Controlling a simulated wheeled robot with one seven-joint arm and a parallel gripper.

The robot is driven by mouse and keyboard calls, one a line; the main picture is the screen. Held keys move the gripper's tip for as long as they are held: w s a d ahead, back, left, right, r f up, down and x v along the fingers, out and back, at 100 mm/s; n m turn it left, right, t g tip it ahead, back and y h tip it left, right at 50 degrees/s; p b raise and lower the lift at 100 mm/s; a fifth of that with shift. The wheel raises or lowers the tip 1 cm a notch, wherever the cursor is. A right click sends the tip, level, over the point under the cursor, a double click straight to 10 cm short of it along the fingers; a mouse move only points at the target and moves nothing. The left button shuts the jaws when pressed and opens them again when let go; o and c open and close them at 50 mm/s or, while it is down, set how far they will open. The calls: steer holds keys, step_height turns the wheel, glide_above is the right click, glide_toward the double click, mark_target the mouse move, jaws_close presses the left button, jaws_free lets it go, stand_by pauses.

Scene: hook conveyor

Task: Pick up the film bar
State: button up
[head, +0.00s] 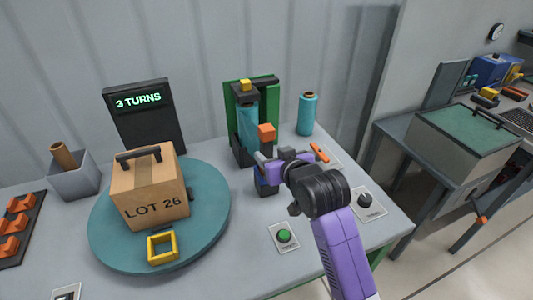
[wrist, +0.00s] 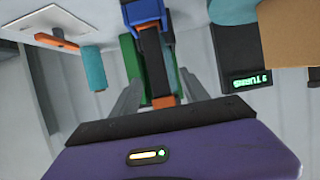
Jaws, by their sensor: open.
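The film bar appears to be the upright dark piece with an orange block on top (head: 266,131) and a blue lower part, standing in front of the green film stand (head: 240,84). In the wrist view its orange end (wrist: 163,101) and dark shaft lie between my finger lines. My gripper (head: 266,163) is open, close in front of the piece, and partly hides it in the head view. In the wrist view the two grey fingers of my gripper (wrist: 160,92) are spread with a gap. I cannot tell whether either finger touches the piece.
A teal turntable (head: 104,240) holds a cardboard box marked LOT 26 (head: 150,190) and a yellow frame (head: 162,247). A teal roll (head: 307,114), an orange-handled tool (head: 319,152), a green button (head: 284,236) and a knob (head: 366,199) sit nearby.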

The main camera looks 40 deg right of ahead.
mark_target(269, 150)
steer(key=shift+p+x, duration=0.55)
steer(key=shift+x, duration=2.1)
steer(key=shift+d+r, duration=0.1)
steer(key=shift+d, duration=0.1)
jaws_close()
